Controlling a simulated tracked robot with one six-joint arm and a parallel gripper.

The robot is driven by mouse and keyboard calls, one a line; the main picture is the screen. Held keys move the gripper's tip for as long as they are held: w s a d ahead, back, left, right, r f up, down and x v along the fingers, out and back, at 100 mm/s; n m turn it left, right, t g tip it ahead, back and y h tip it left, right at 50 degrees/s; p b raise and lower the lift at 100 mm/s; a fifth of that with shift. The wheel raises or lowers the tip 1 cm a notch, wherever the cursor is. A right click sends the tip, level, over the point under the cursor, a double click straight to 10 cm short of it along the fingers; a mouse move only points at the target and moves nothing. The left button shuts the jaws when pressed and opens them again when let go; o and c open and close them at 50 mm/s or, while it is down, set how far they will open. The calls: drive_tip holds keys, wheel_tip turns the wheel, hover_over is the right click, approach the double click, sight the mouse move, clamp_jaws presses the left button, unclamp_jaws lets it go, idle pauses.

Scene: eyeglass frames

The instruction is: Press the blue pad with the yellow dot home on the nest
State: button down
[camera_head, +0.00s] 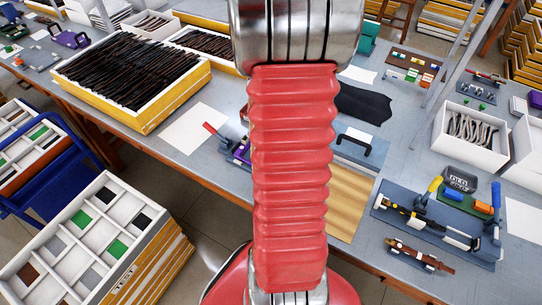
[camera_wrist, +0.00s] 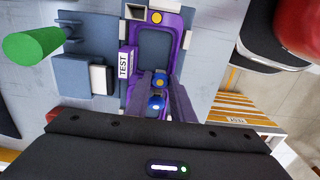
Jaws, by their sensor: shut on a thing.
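In the wrist view my gripper (camera_wrist: 159,80) reaches over a purple fixture with a dark grey-blue inner bed (camera_wrist: 155,45); this looks like the nest. Its two grey fingers stand either side of a small blue pad with a yellow dot (camera_wrist: 159,82), and the gripper is shut on it. Just below it between the fingers is a brighter blue spot with a pale centre (camera_wrist: 156,102). I cannot tell whether the pad touches the nest. In the head view my arm hides the gripper and pad; only part of a purple fixture (camera_head: 238,152) shows beside the arm.
A crate of dark frames (camera_head: 130,70) stands behind.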

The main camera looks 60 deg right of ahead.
drive_tip(key=c, duration=1.5)
unclamp_jaws()
drive_tip(key=shift+o, duration=0.2)
drive_tip(key=shift+r, duration=0.1)
drive_tip(key=shift+r, duration=3.45)
drive_tip(key=shift+s+a+f+m, duration=0.1)
drive_tip(key=shift+s+a+m, duration=0.05)
drive_tip(key=shift+m, duration=0.65)
drive_tip(key=w+a+r+t, duration=0.1)
drive_tip(key=a+r+t, duration=0.1)
drive_tip(key=a+r, duration=0.4)
drive_tip(key=w+a+r+t, duration=0.1)
drive_tip(key=a+r, duration=0.4)
drive_tip(key=a, duration=0.9)
drive_tip(key=w+a+r+t, duration=0.1)
drive_tip(key=a+r+t, duration=0.1)
drive_tip(key=a+r, duration=0.4)
drive_tip(key=a, duration=0.5)
drive_tip(key=shift+r+n+t, duration=0.3)
